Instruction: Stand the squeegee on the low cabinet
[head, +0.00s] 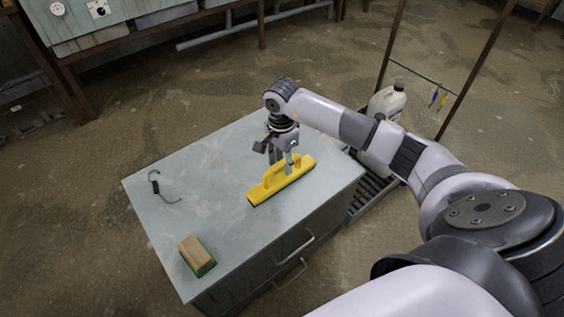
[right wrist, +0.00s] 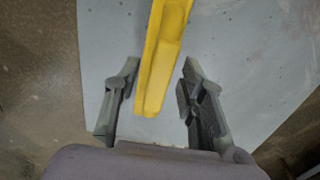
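The yellow squeegee (head: 287,182) is on the top of the low cabinet (head: 215,165), near its right side. Its long bar meets the top and its handle is raised above the bar. My right gripper (head: 279,164) is over the squeegee, fingers pointing down around the handle. In the right wrist view, the yellow squeegee (right wrist: 160,65) runs between the two fingers of the right gripper (right wrist: 159,70). A gap shows on both sides, so the gripper is open. The fingers hide part of the handle in the head view. My left gripper is not in view.
A wood-backed brush or block with a green edge (head: 197,254) lies at the cabinet's front left corner. A dark hook-like item (head: 160,187) lies at the left. A pale jug (head: 386,104) stands behind the right arm. The top's middle is clear.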

